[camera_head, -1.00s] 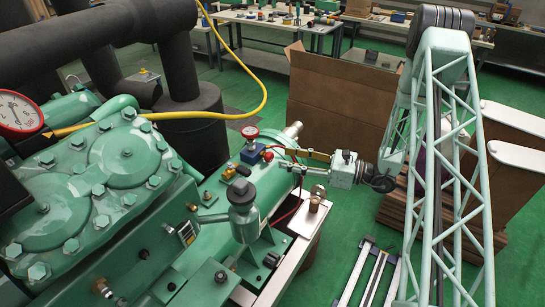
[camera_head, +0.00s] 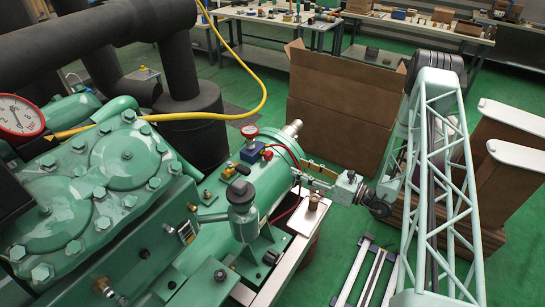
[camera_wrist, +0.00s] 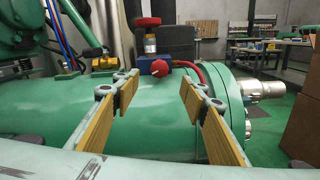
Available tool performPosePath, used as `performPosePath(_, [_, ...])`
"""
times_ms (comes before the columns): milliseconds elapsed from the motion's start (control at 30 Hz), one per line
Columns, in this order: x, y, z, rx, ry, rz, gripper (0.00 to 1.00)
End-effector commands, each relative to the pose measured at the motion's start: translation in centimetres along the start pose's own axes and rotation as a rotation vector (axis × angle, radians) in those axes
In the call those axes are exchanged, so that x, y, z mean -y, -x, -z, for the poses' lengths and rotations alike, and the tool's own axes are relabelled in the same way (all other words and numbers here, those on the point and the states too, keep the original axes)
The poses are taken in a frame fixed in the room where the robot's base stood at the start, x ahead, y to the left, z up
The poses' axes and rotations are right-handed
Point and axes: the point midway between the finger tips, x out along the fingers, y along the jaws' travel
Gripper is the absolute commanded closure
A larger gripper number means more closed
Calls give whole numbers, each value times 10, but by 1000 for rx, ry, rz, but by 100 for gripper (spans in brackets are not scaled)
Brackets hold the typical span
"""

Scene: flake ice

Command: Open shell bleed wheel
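A small red wheel (camera_wrist: 159,68) sits on the side of a blue valve body (camera_wrist: 146,64) on top of the green shell (camera_wrist: 60,108). In the head view the red wheel (camera_head: 267,155) is tiny beside the blue valve body (camera_head: 252,151). I take it for the shell bleed wheel. My gripper (camera_wrist: 159,88) is open and empty, with yellow-padded fingers on both sides of the picture. The wheel appears between and beyond the fingertips, apart from them. In the head view my gripper (camera_head: 306,172) is to the right of the wheel, over the shell's end.
A red-rimmed gauge (camera_head: 249,131) stands above the valve body. A red hose (camera_wrist: 190,66) curves behind the wheel, and a brass fitting (camera_wrist: 90,53) is to its left. A yellow hose (camera_head: 258,105) hangs behind. A cardboard box (camera_head: 340,110) stands on the floor behind my arm.

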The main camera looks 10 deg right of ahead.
Motion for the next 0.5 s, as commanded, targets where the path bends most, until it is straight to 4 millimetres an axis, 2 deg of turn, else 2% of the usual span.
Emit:
performPosePath(267, [0, -2, 0, 0, 0, -1, 60])
performPosePath(500, [-1, -14, 0, -1, 0, -2, 60])
